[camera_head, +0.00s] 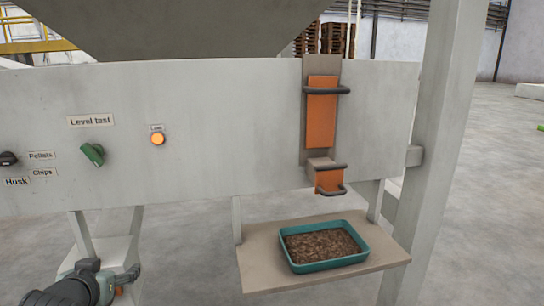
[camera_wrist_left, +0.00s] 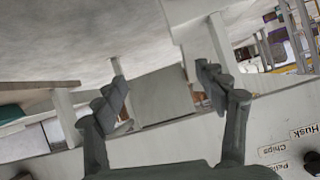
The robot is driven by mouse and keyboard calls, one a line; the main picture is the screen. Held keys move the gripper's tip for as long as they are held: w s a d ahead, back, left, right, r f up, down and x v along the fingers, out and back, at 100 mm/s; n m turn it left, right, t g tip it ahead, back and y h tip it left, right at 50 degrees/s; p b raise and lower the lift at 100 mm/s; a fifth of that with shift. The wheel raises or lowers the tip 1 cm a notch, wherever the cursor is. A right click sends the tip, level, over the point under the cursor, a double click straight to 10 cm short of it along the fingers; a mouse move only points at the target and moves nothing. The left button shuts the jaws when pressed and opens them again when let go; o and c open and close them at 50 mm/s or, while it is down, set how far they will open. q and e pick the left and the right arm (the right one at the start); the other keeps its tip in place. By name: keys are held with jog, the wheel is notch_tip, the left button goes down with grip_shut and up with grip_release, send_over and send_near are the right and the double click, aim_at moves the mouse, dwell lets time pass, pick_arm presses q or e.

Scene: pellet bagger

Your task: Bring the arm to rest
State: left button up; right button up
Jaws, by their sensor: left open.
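My left gripper (camera_head: 124,277) is at the lower left of the head view, low in front of the machine's panel. In the left wrist view its two fingers (camera_wrist_left: 160,90) stand wide apart with nothing between them. Most of the left arm is out of the head view. My right gripper is in neither view.
The grey panel (camera_head: 230,110) carries a green knob (camera_head: 93,153), a lit orange button (camera_head: 158,139) and an orange slide gate (camera_head: 322,115) with handles. Below the chute, a teal tray (camera_head: 326,265) of brown pellets sits on a shelf (camera_head: 262,277). A grey post (camera_head: 440,150) stands at right.

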pick_arm(q)
jog(key=s+d+f+m+g+p, duration=0.1)
jog(key=s+d+f+g, duration=0.1)
jog(key=s+f, duration=0.6)
jog(key=s+d+f+g+h, duration=0.1)
jog(key=s+d+f+g, duration=0.2)
jog(key=s+f, duration=0.6)
jog(key=s+d+f+m+g+p, duration=0.1)
jog(key=s+d+f+g, duration=0.1)
jog(key=s+f, duration=0.6)
jog(key=shift+s+d+f+m+g+h+p, duration=0.35)
jog(key=shift+f+g, duration=0.3)
jog(key=shift+g, duration=0.25)
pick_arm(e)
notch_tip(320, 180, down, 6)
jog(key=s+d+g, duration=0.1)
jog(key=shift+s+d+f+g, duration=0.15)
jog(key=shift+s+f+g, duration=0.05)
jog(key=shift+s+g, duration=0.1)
